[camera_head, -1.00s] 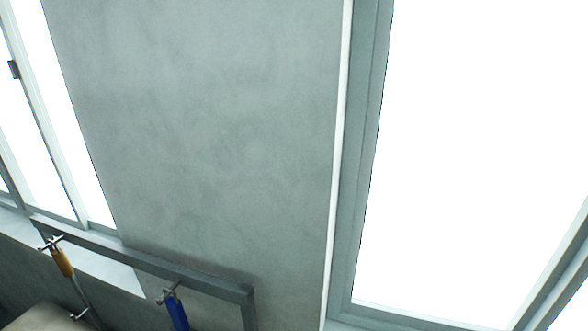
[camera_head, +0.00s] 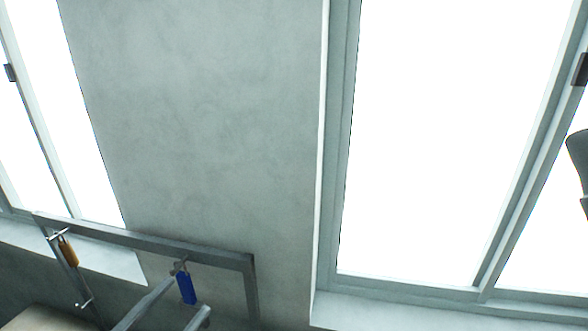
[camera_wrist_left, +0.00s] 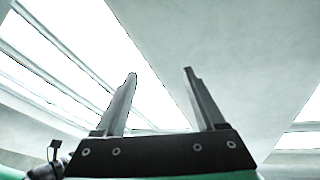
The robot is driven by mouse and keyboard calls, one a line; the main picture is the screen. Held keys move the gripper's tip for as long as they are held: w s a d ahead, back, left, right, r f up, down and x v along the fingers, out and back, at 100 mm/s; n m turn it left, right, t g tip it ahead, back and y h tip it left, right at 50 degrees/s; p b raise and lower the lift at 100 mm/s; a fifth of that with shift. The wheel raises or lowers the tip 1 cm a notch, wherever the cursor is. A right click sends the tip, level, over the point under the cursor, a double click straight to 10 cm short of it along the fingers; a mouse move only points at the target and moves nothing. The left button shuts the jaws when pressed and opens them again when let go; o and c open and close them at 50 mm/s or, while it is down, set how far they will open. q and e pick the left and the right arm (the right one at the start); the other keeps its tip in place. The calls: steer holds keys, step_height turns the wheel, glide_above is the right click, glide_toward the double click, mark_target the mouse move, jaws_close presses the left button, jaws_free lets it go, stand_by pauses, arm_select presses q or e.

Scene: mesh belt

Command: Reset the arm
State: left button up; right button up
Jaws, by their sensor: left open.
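My left gripper (camera_head: 190,297) shows at the bottom edge of the head view, only its two grey fingers in sight. In the left wrist view, its fingers (camera_wrist_left: 160,73) stand apart with nothing between them. They point up toward the ceiling and bright windows. My right gripper cannot be made out in either view.
A grey metal rack frame (camera_head: 150,243) stands at the lower left, with an orange-handled item (camera_head: 69,252) and a blue item (camera_head: 186,289) hanging from it. The left fingers appear close to the blue item; the depth gap is unclear. Behind are a bare wall (camera_head: 200,120) and bright windows (camera_head: 440,130).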

arm_select(q)
steer(key=s+d+r+m+t+h, duration=0.1)
steer(key=d+r, duration=0.2)
steer(key=r, duration=0.4)
steer(key=s+d+r+m+t+h, duration=0.1)
steer(key=d+r, duration=0.2)
steer(key=r, duration=0.4)
steer(key=s+a+r+n+t+y, duration=0.2)
steer(key=s+r+n+t+y, duration=0.1)
steer(key=r+n+y, duration=0.1)
steer(key=s+a+r+n+t+y, duration=0.3)
steer(key=r+n+y, duration=0.2)
steer(key=r+n, duration=0.1)
steer(key=shift+a+r+n+t, duration=0.3)
steer(key=shift+r+t, duration=0.1)
steer(key=shift+r, duration=0.3)
steer(key=shift+d, duration=0.1)
